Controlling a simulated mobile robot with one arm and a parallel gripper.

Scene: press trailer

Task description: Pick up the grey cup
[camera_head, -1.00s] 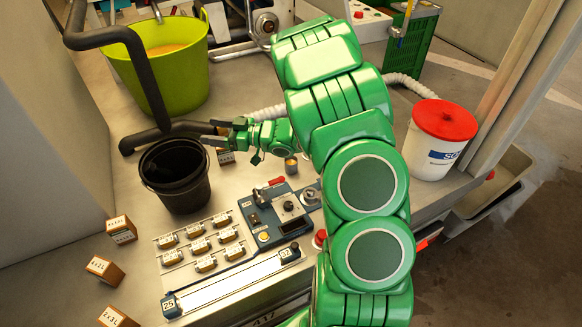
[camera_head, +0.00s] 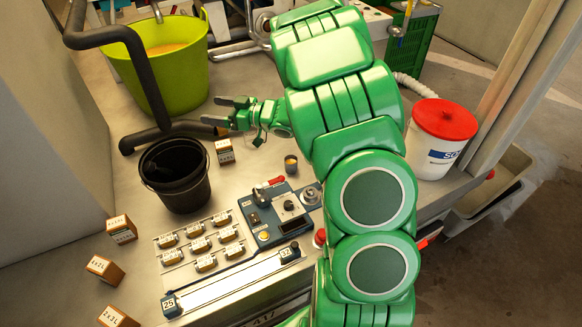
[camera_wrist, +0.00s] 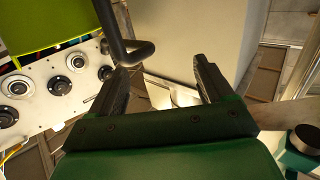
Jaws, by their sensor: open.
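A small dark grey cup (camera_head: 291,166) with a tan-orange inside stands upright on the metal bench in the head view, just behind the control box. It is small in the picture, so its details are unclear. My gripper (camera_head: 215,111) is open and empty, to the left of the cup and farther back, apart from it, between the black pipe and my arm. In the wrist view my two dark fingers (camera_wrist: 160,75) stand apart with nothing between them. I cannot make out the cup in the wrist view.
A black bucket (camera_head: 166,199), a small labelled box (camera_head: 224,151) and a black pipe (camera_head: 150,90) stand near my gripper. A lime tub (camera_head: 190,75) is behind. The control box (camera_head: 268,226) and small weights fill the front. A red-lidded white bucket (camera_head: 426,160) is right.

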